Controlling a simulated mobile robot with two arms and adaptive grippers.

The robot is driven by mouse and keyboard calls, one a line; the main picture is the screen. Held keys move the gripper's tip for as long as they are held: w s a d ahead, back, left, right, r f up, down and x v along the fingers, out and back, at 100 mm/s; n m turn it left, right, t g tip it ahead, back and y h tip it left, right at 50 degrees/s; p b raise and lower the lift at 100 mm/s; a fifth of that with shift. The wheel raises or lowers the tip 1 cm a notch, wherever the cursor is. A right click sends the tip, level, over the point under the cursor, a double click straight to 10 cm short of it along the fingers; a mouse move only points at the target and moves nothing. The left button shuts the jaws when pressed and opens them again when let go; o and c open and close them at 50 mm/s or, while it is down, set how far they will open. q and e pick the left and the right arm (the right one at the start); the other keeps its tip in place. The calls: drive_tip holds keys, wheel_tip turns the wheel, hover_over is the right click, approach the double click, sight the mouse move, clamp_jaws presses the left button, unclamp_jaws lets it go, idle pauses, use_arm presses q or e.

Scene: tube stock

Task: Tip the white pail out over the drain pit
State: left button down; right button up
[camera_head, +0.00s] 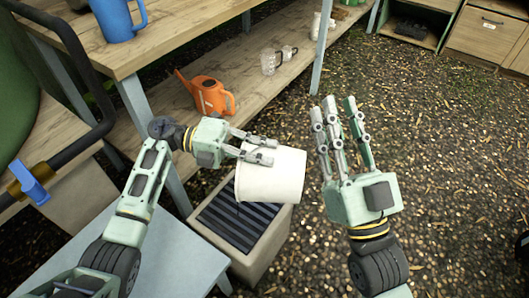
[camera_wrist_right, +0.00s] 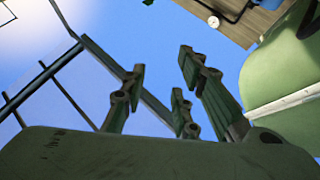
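A shelf unit on the left holds a blue jug (camera_head: 118,18) on top and an orange watering can (camera_head: 208,94) below, near my left wrist. Clear cups (camera_head: 271,62) stand further back. A grey surface (camera_head: 165,262) lies at front left. The gravel ground at right is open.

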use_arm(q)
drive_tip(key=shift+a+r, duration=0.1)
drive_tip(key=shift+a, duration=0.05)
use_arm(e)
drive_tip(key=shift+s+r+t, duration=0.4)
drive_tip(key=shift+r, duration=0.2)
drive_tip(key=shift+f, duration=0.25)
idle(0.4)
drive_tip(key=shift+r, duration=0.3)
idle(0.5)
